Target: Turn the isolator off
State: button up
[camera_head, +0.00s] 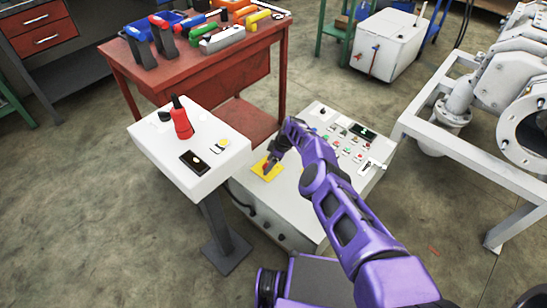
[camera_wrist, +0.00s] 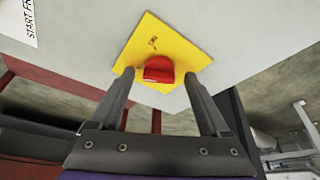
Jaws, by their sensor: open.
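The isolator is a red rotary knob (camera_wrist: 158,70) on a square yellow plate (camera_wrist: 160,40), fixed to a pale panel. The yellow plate also shows in the head view (camera_head: 263,172), at the left part of the control cabinet's top (camera_head: 290,195). My gripper (camera_wrist: 157,80) is open, with one finger on each side of the red knob. I cannot tell whether the fingers touch it. In the head view my gripper (camera_head: 273,162) is over the yellow plate and hides the knob.
A white pedestal box (camera_head: 190,160) with a red-and-black handle (camera_head: 181,120) stands left of the cabinet. The cabinet's right part has several buttons and a dark display (camera_head: 362,131). A red workbench (camera_head: 200,62) with tools is behind; white pump machinery (camera_head: 500,80) is at the right.

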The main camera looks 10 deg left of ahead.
jog(key=p+v, duration=1)
jog(key=v, duration=0.7)
jog(key=shift+d+p, duration=0.2)
jog(key=shift+p, duration=0.2)
jog(key=shift+r, duration=0.1)
